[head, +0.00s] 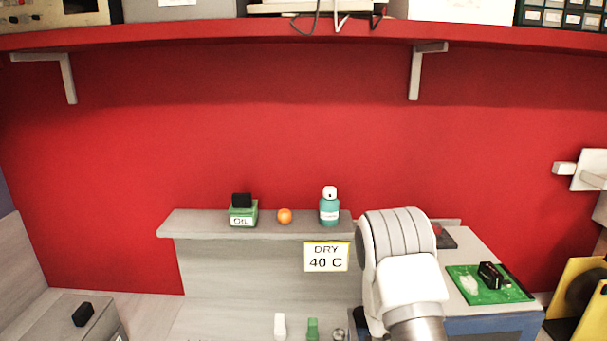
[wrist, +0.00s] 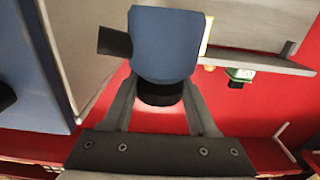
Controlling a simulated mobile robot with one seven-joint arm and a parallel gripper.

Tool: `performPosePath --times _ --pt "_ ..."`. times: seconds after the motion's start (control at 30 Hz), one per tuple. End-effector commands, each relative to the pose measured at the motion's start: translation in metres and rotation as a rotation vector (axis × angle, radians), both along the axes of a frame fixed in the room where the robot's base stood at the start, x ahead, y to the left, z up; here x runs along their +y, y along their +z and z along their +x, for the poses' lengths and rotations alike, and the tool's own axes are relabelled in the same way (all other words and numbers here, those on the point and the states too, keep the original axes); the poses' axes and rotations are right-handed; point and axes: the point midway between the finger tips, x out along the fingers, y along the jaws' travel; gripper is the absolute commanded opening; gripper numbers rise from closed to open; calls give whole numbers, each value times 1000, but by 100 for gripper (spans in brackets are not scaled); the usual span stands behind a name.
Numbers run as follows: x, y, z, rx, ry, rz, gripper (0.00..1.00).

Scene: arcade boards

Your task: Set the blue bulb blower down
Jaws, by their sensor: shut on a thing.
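The blue bulb blower (wrist: 165,45) is between the two fingers of my gripper (wrist: 160,82) in the wrist view. It has a rounded blue body, a dark nozzle sticking out to the left and a black part low between the fingers. My gripper is shut on it. In the head view my arm covers both the gripper and the blower. No surface shows touching the blower, and how high it is held I cannot tell.
A grey ledge (head: 290,218) holds a green OIL box (head: 242,217), an orange ball (head: 285,216) and a teal bottle (head: 329,210). A "DRY 40 C" sign (head: 326,257) hangs below. Right of my arm, a green board (head: 472,291) with a black part lies on a blue-sided bench (head: 490,326).

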Motion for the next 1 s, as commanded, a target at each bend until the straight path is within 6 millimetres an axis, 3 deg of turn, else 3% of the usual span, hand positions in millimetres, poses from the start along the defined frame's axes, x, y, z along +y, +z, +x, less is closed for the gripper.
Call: performPosePath --times 0.37,0.8,1.0 --pt "0 -4 0 -2 0 0 0" --pt "0 -68 0 -2 0 0 0" --pt "-1 -81 0 -2 -1 1 0"
